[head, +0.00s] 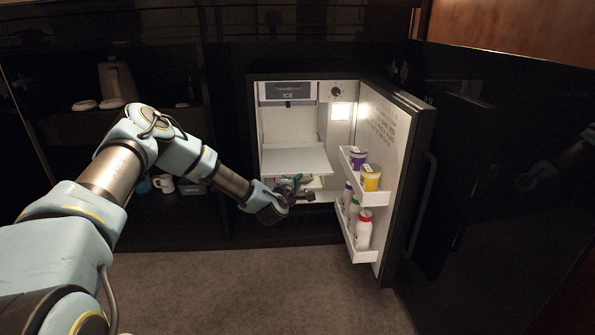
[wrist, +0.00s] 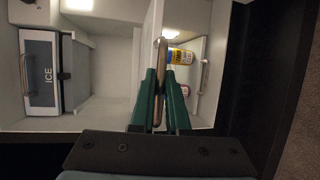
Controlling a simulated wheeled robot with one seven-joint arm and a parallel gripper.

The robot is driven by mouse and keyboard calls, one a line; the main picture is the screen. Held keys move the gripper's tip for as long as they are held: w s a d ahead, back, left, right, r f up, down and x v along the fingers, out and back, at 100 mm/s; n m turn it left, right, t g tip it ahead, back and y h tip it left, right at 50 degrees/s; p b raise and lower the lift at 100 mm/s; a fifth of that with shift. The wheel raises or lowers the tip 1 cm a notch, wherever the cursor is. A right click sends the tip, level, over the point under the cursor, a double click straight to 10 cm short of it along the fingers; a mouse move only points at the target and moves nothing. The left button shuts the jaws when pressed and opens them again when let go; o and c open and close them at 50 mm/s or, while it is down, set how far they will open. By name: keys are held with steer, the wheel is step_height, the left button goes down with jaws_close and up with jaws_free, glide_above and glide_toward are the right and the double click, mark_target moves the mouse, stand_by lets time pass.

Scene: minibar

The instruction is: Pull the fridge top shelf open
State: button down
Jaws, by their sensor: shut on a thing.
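The fridge stands open, and its white top shelf (head: 296,160) lies flat below the ice compartment. In the wrist view, which is turned sideways, the shelf (wrist: 151,35) shows nearly edge-on. My gripper (head: 299,191) is at the shelf's front edge, just below its top surface. In the wrist view, the green fingers of my gripper (wrist: 160,88) are shut on the shelf's bar-like handle (wrist: 161,55). The fingers cover part of the handle.
The fridge door (head: 411,180) is swung open to the right, with yogurt tubs (head: 370,179) and bottles (head: 364,230) in its racks. The ice compartment (head: 288,92) is shut. A yellow-labelled container (wrist: 180,56) shows below the shelf. Carpeted floor in front is clear.

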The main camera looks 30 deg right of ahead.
steer(key=shift+s+a+p, duration=0.15)
steer(key=shift+s+a, duration=0.15)
steer(key=shift+s, duration=0.25)
steer(key=shift+s+a+p, duration=0.15)
steer(key=shift+s+a, duration=0.1)
steer(key=shift+s, duration=0.3)
steer(key=c, duration=0.9)
jaws_free()
steer(key=p+v, duration=0.3)
steer(key=v, duration=0.7)
steer(key=shift+s+a+r, duration=0.1)
steer(key=shift+s+a, duration=0.1)
steer(key=shift+a, duration=0.05)
